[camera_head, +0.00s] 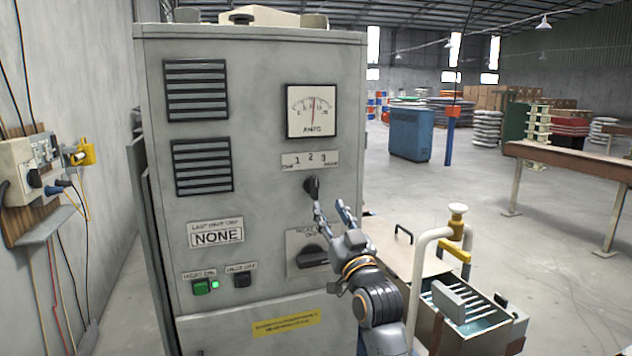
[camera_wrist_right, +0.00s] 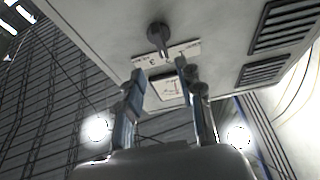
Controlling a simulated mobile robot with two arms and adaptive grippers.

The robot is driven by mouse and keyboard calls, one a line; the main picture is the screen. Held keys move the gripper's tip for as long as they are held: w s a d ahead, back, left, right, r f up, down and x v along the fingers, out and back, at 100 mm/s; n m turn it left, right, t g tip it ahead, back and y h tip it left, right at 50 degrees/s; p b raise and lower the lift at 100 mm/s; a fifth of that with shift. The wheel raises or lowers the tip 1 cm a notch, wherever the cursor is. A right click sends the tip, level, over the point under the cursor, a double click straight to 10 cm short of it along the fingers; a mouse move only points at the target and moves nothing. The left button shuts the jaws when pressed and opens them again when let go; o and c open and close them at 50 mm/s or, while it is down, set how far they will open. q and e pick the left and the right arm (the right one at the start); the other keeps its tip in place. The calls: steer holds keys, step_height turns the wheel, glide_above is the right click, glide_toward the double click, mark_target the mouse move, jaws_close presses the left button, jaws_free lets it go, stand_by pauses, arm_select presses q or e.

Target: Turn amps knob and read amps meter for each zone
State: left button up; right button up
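The left gripper is not in view.
A second, larger knob (camera_head: 312,257) sits below, partly behind my right gripper. A lit green button (camera_head: 200,287) and a black button (camera_head: 242,279) are at lower left.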

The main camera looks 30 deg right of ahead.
mark_target(316, 185)
steer(key=p+x, duration=0.2)
steer(key=x, duration=0.6)
steer(key=shift+a+p, duration=0.2)
steer(key=shift+p, duration=0.15)
steer(key=shift+w+d+r, duration=0.15)
steer(key=shift+w, duration=0.4)
steer(key=shift+s, duration=0.1)
jaws_close()
